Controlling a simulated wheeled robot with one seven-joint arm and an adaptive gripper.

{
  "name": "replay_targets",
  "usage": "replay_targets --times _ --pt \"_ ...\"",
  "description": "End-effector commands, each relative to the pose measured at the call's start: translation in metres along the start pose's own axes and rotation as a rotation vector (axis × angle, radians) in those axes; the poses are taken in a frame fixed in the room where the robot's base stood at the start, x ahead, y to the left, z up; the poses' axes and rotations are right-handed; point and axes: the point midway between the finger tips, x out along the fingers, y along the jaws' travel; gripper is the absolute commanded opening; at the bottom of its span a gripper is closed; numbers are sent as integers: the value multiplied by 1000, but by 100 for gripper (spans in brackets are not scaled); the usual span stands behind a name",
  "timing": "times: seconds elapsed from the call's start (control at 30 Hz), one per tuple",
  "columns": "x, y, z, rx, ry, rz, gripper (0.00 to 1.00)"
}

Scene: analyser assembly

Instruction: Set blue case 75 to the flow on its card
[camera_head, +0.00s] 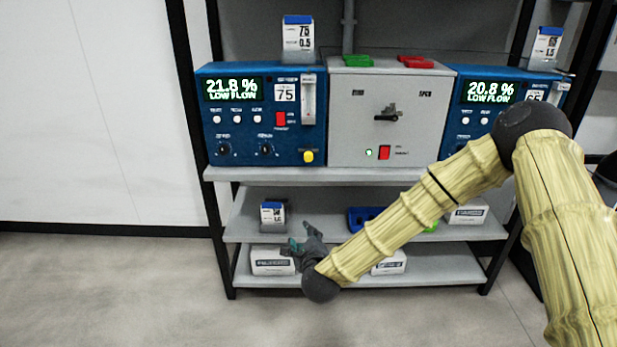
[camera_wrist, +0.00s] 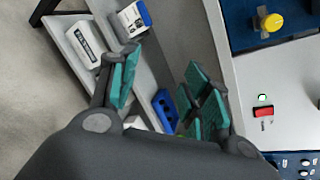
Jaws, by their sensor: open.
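Blue case 75 (camera_head: 265,119) stands at the left of the upper shelf. Its display (camera_head: 232,88) reads 21.8 % LOW FLOW. A yellow knob (camera_head: 307,156) sits at its lower right, below a clear vertical flow tube (camera_head: 308,98); the tube's level is too small to read. The yellow knob (camera_wrist: 271,22) also shows at the upper right of the wrist view. A card (camera_head: 298,38) on top of the case reads 75 and 0.5. My gripper (camera_head: 297,243) is open and empty, well below the case, in front of the lower shelves. It touches nothing that I can see.
A grey box (camera_head: 350,130) with a black handle and red switch (camera_head: 384,152) stands beside the case. A second blue case (camera_head: 480,119) reads 20.8 % LOW FLOW, partly hidden by my arm. Lower shelves hold white boxes (camera_head: 272,262) and a blue tray (camera_head: 358,216). The floor at left is clear.

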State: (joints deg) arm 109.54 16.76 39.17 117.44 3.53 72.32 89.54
Motion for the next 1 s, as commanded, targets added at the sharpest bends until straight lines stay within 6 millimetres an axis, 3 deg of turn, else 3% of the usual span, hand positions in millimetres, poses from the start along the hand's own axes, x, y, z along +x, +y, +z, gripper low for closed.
replay_targets --times 0.1,0.3,0.4,0.57,1.0 --pt "21 -58 43 259 -57 -140 48" --pt "31 -126 87 551 -140 -278 48" --pt "32 -140 96 615 -161 -304 48" --pt "41 -148 100 639 -169 -315 48" --pt "103 -170 104 634 -169 -313 48"
